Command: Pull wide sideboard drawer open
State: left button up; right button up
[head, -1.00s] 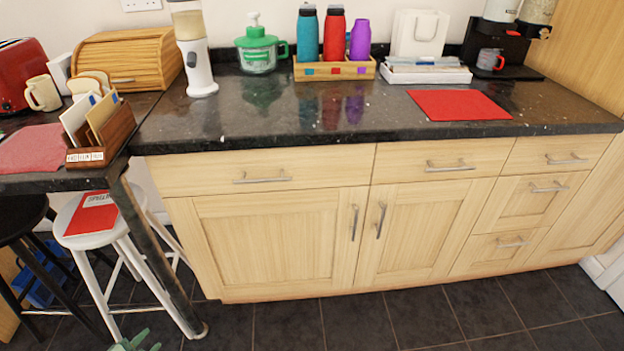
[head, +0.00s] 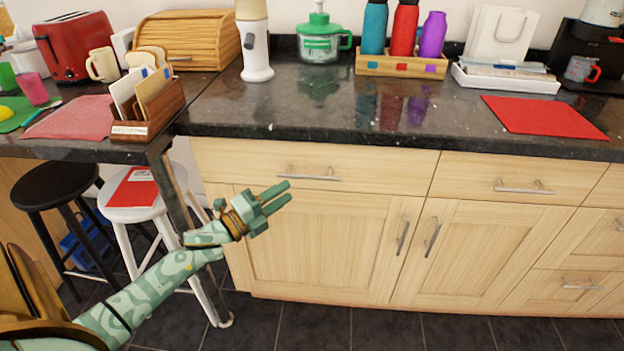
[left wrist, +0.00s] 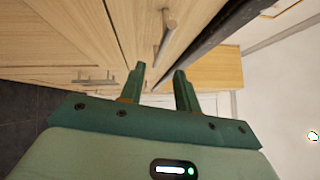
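The wide sideboard drawer (head: 250,165) is the left one under the dark countertop. Its front is pale wood and sits flush, shut. Its bar handle (head: 309,175) is silver and horizontal. My left gripper (head: 288,192) is in front of the sideboard, a little below and left of that handle, apart from it. In the left wrist view the left gripper (left wrist: 158,72) has its two green fingers spread with nothing between them. A bar handle (left wrist: 166,30) shows beyond the fingertips there. My right gripper is not in view.
The granite countertop (head: 340,128) overhangs the drawers. Cupboard doors with upright handles are below. A white stool (head: 135,205) and a black stool (head: 58,185) stand at left beside a table leg (head: 172,195). The floor in front is clear.

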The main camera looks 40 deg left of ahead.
aim_at(309, 177)
pick_arm(q)
jog(key=b+x, duration=0.1)
jog(key=x, duration=0.7)
jog(key=shift+f+b, duration=0.15)
jog(key=shift+b, duration=0.25)
jog(key=shift+w, duration=0.2)
grip_shut()
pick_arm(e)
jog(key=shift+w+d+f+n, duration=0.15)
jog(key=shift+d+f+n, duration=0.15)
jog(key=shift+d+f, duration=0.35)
